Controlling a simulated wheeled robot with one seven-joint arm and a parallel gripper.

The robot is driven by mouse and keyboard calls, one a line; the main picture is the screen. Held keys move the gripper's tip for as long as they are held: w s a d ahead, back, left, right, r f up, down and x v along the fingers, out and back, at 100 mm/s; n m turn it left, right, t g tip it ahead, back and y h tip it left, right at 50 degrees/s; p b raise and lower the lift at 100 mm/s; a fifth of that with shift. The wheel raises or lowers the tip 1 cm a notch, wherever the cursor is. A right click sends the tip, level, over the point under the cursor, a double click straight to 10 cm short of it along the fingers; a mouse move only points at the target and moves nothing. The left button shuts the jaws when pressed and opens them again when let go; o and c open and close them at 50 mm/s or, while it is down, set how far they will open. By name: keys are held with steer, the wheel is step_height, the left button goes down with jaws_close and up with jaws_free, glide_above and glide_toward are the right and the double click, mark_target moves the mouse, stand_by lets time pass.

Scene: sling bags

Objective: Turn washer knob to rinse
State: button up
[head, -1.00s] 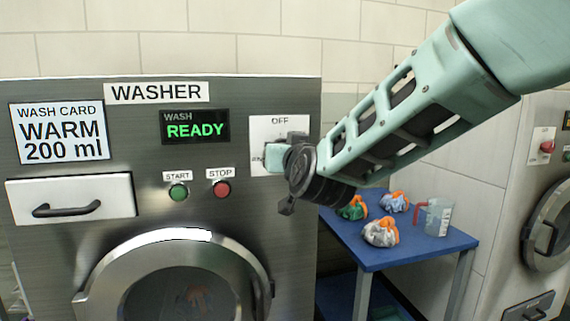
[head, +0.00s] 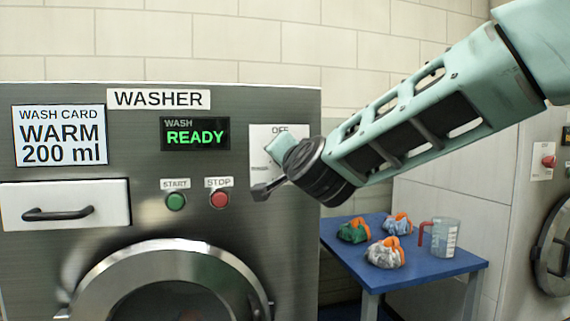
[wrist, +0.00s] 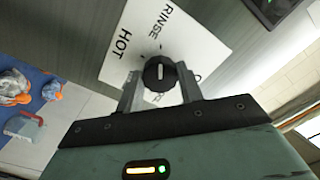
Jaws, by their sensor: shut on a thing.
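The washer (head: 70,255) fills the left of the head view, its display (head: 195,134) reading WASH READY. The knob (wrist: 162,64) is round and black with a white pointer line, in the middle of a white dial plate (wrist: 195,50). The plate also shows in the head view (head: 262,140), where the knob is hidden behind my gripper (head: 272,168). In the wrist view my gripper (wrist: 159,80) is shut on the knob, one finger on each side. The pointer line runs nearly upright in the picture; RINSE is above right, HOT above left. I cannot tell which end points.
A wash card (head: 59,135) reads WARM 200 ml. Green start (head: 175,202) and red stop (head: 219,199) buttons sit left of the dial. A blue table (head: 415,265) at right holds several bundles (head: 386,252) and a measuring cup (head: 444,238). Another machine (head: 552,220) stands far right.

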steer(key=shift+f, duration=0.2)
stand_by(0.3)
steer(key=o, duration=1)
steer(key=shift+r, duration=0.1)
steer(key=shift+s, duration=0.1)
steer(key=v, duration=1.7)
steer(key=shift+s, duration=0.15)
